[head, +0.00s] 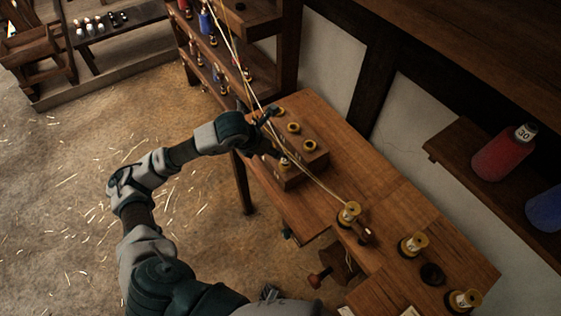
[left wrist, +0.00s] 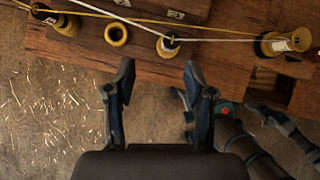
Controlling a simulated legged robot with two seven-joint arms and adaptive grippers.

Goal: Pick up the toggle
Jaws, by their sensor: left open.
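I cannot pick out the toggle with certainty. A small red-brown wooden piece (head: 366,233) stands on the bench beside a corded yellow spool (head: 348,213); I cannot tell if it is the toggle. My left gripper (head: 268,132) is at the left end of the bench, by the wooden block with yellow rings, partly covered by its own arm. In the left wrist view my left gripper (left wrist: 160,80) is open with nothing between its fingers. It points at the bench's front edge, just short of a yellow ring piece (left wrist: 167,47). My right gripper does not show clearly.
Pale cords (head: 312,182) stretch from the shelf rack down to the corded spool. A wooden block (head: 290,178) carries several yellow rings. More spools (head: 413,243) stand at the bench's near end. The floor (head: 70,200) at left is open.

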